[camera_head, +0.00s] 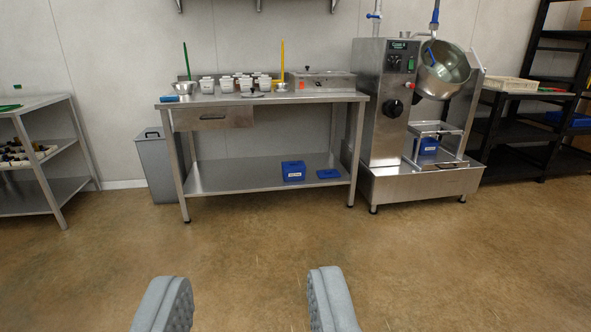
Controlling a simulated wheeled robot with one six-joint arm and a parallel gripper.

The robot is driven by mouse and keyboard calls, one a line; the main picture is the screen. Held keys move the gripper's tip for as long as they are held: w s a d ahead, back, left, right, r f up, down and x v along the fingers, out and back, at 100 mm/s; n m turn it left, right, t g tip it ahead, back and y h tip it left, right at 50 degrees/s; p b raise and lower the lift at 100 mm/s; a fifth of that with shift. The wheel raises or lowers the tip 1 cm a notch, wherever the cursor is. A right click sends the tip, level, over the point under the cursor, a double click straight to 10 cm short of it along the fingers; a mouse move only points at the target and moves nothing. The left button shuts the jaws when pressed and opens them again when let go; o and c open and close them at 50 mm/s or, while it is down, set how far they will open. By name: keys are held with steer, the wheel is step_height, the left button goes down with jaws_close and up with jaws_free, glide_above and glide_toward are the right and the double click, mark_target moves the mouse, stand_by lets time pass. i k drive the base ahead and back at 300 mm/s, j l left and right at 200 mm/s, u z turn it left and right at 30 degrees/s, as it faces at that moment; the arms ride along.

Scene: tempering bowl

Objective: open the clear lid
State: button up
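A low steel unit (325,83) sits at the right end of the steel table. Its top looks see-through or glossy, with a small dark knob (307,69) at the back, and an orange-red spot on its front. This top may be the clear lid; it looks closed, but it is too small to be sure. My gripper (248,297) shows as two grey padded fingers at the bottom, wide apart with only floor between them. It is open, empty and far from the table.
The steel table (270,97) holds several white tubs (226,84), a bowl (183,88) and blue boxes on its lower shelf. A steel machine (383,120) with a tilted bowl stands right. A grey bin (153,160) stands left. The floor (250,235) ahead is clear.

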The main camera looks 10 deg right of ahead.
mark_target(472, 62)
steer(key=i+z, duration=0.35)
steer(key=i, duration=0.2)
steer(key=i+z, duration=0.35)
steer(key=i, duration=0.2)
steer(key=i+j+z, duration=0.2)
steer(key=i+z, duration=0.2)
steer(key=i+j+z, duration=0.1)
steer(key=i+z, duration=0.4)
steer(key=i, duration=1.65)
